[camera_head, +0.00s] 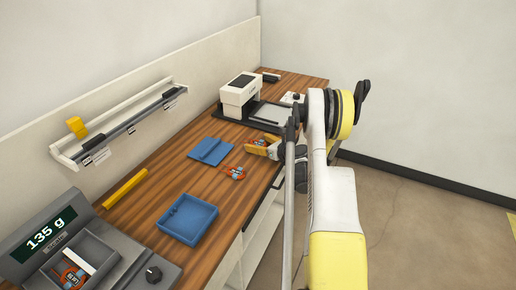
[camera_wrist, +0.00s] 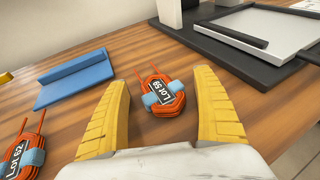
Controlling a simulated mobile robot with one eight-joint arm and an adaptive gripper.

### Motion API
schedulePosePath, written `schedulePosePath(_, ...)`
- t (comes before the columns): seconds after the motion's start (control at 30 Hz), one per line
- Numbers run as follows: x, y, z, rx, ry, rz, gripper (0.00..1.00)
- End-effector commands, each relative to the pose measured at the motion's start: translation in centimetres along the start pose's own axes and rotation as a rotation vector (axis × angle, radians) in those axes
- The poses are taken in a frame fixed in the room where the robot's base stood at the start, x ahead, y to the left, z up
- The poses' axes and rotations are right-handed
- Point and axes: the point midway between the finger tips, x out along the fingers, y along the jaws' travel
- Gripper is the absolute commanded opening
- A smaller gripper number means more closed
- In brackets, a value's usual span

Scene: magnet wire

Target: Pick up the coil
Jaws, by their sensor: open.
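An orange wire coil (camera_wrist: 172,104) with a blue band and a black label reading "Lot 59" lies flat on the wooden bench. In the wrist view it is beyond and between the yellow fingers of my gripper (camera_wrist: 160,88), which are open and empty. A second orange coil (camera_wrist: 31,150), labelled "Lot 62", lies left of the left finger, partly cut off by the frame edge. One coil (camera_head: 236,172) shows in the head view just left of my gripper (camera_head: 262,149). Another coil (camera_head: 72,277) sits in the scale's tray.
A blue angled plate (camera_wrist: 75,78) lies left of the coil. A dark-based device (camera_wrist: 262,55) stands behind and right. A blue tray (camera_head: 187,219), a yellow bar (camera_head: 126,188) and a grey scale (camera_head: 125,262) reading 135 g are nearer. A white rail (camera_head: 120,125) is on the back wall.

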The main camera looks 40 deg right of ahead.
Motion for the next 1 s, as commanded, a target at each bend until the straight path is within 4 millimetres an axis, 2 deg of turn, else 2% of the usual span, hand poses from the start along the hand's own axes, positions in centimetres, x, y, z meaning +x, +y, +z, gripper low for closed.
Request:
schedulePosePath(0.07,0.6,0.0,0.0,0.000,0.000,0.000,0.78)
schedulePosePath(0.23,0.5,0.0,0.1,0.000,0.000,-0.001,0.78)
schedulePosePath(0.37,0.5,0.0,0.1,0.000,0.000,-0.001,0.39)
schedulePosePath(0.4,0.5,0.0,0.1,0.000,0.000,-0.001,0.27)
schedulePosePath(0.47,0.5,0.0,0.1,0.000,0.000,-0.001,0.10)
schedulePosePath(0.8,0.4,0.0,0.3,0.000,0.000,-0.001,0.09)
schedulePosePath(1.0,-0.2,0.0,2.2,0.001,0.000,-0.001,0.09)
